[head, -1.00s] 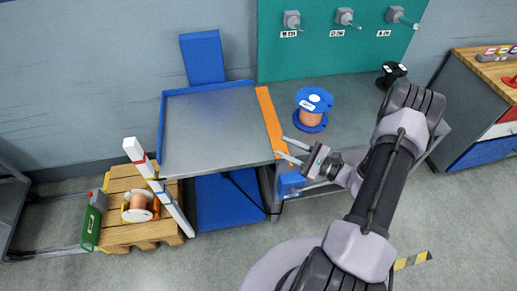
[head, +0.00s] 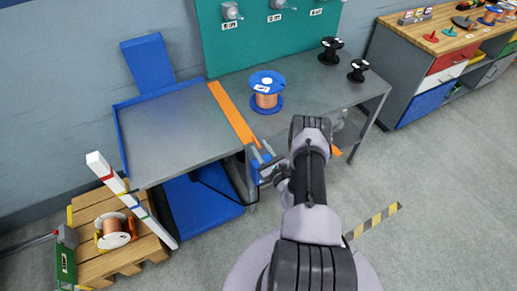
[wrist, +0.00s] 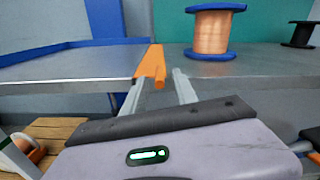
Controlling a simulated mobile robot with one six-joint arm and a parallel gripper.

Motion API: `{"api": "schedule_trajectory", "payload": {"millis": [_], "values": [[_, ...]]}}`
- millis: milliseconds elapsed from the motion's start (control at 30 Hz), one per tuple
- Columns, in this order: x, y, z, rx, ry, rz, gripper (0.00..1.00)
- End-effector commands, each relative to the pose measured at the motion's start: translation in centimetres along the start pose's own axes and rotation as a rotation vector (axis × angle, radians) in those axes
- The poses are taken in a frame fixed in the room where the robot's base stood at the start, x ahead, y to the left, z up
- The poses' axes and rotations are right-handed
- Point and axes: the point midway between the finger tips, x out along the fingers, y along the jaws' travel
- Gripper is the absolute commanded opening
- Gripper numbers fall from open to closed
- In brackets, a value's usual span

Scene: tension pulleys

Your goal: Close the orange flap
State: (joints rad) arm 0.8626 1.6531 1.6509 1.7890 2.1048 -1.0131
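The orange flap (head: 234,113) is a long narrow strip lying flat between the grey platform (head: 175,130) on its left and the bench top (head: 320,85) on its right. Its near end reaches the front edge. In the wrist view the flap (wrist: 152,62) runs away from me, its near end showing just beyond and between my fingertips. My gripper (head: 264,152) is at that near end, fingers apart, with nothing seen held. In the wrist view the gripper (wrist: 158,84) has its two fingers spread; whether they touch the flap is unclear.
A blue spool with copper wire (head: 267,92) stands on the bench close right of the flap. Black spools (head: 331,50) stand farther right. A striped post (head: 130,198) and wooden pallet (head: 92,210) are at left. The floor at right is mostly clear.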

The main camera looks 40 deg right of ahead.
Motion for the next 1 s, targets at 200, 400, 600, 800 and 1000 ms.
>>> {"api": "schedule_trajectory", "payload": {"millis": [200, 400, 600, 800, 1000], "values": [[2.0, 0.0, 0.0, 0.000, 0.000, 0.001, 0.34], [2.1, 0.0, 0.1, 0.001, 0.001, 0.000, 0.34], [2.1, 0.0, 0.1, 0.001, 0.001, 0.000, 0.05], [2.0, 0.0, 0.0, 0.000, 0.001, 0.001, 0.00], [2.0, 0.0, 0.2, -0.021, 0.001, 0.001, 0.00]]}}
